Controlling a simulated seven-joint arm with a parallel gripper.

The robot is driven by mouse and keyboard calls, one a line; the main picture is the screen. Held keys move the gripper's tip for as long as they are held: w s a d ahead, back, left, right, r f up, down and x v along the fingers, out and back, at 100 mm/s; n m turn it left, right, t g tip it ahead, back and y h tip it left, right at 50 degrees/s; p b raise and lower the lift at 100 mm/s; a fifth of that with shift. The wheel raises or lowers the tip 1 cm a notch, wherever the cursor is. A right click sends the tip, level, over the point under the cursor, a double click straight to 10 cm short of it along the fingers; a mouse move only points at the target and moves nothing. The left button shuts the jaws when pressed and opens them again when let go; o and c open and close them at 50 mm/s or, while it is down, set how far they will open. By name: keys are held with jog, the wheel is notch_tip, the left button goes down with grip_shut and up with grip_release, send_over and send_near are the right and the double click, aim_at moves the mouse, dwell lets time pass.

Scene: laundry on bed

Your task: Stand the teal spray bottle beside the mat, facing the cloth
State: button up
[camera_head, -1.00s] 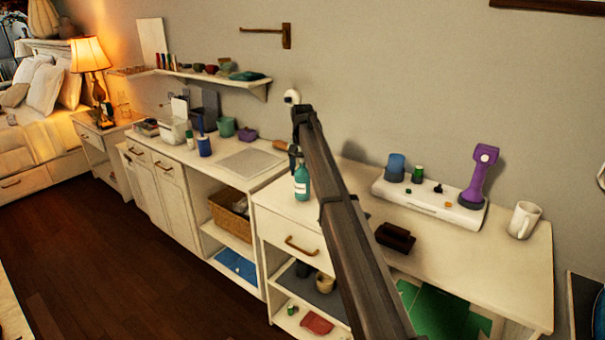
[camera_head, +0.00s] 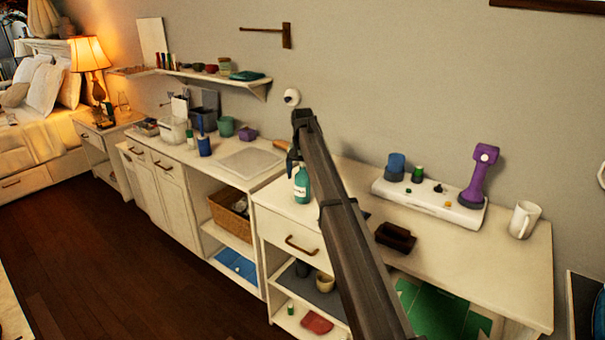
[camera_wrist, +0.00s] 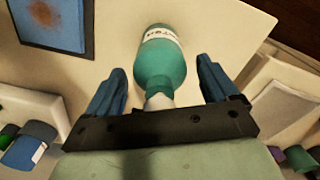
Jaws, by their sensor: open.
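The teal spray bottle (camera_head: 301,186) stands upright on the right-hand white table, near its left end. In the wrist view the bottle (camera_wrist: 162,62) lies between the two fingers of my gripper (camera_wrist: 161,80), with a visible gap on each side. My gripper (camera_head: 294,160) is open around the bottle's upper part, which it partly hides in the head view. My arm mostly hides that area in the head view.
A white tray (camera_head: 425,203) with a blue cup and purple tool stands at the table's back right. A dark brown holder (camera_head: 395,236) and a white mug (camera_head: 524,219) are also on the table. A pale flat panel (camera_head: 250,163) lies on the left counter.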

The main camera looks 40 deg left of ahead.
jog(key=shift+r, duration=0.1)
notch_tip(320, 180, up, 12)
jog(key=shift+r, duration=0.1)
dwell(0.4)
dwell(2.0)
